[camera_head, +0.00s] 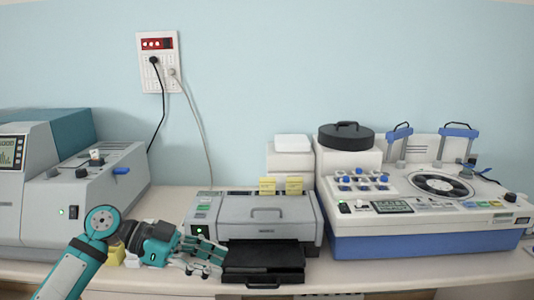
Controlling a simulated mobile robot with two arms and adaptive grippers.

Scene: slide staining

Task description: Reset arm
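My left arm comes in from the lower left, and my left gripper (214,259) is in front of the middle machine, near the left end of its black tray (262,262). Its fingers point right and look spread apart, with nothing seen between them. It overlaps the tray's left edge in the view; I cannot tell whether it touches. The middle machine (270,212) is a grey box with a green light and a handle on its lid. My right gripper is not in view.
A large grey and teal machine (95,190) stands at the left. A white and blue machine (400,245) with a round rotor stands at the right. The front counter edge (400,268) is clear at right.

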